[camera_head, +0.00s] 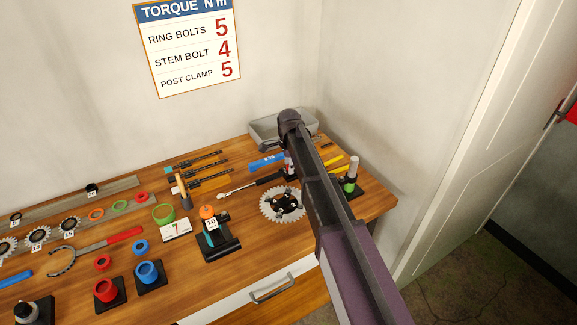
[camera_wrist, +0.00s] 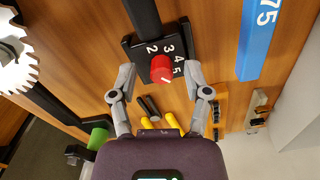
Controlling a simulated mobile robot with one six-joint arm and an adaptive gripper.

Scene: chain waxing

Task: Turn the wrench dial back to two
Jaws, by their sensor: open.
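The wrench dial is a red knob (camera_wrist: 162,68) on a black plate (camera_wrist: 133,45) marked 2, 3, 4 and 5 in white. Its white pointer line is on the lower right of the knob, on the side of the 5 and away from the 2. My gripper (camera_wrist: 160,75) is open, with one finger on each side of the knob; I cannot tell whether either touches it. In the head view the wrench (camera_head: 258,184) lies on the bench with its silver head to the left, and my arm hides most of its dial end.
A toothed chainring (camera_head: 269,204) lies just in front of the wrench. A blue bar (camera_head: 262,162) and a grey tray (camera_head: 262,131) are behind it. A green-based post (camera_head: 351,176) stands to the right. A torque chart (camera_head: 188,45) hangs on the wall.

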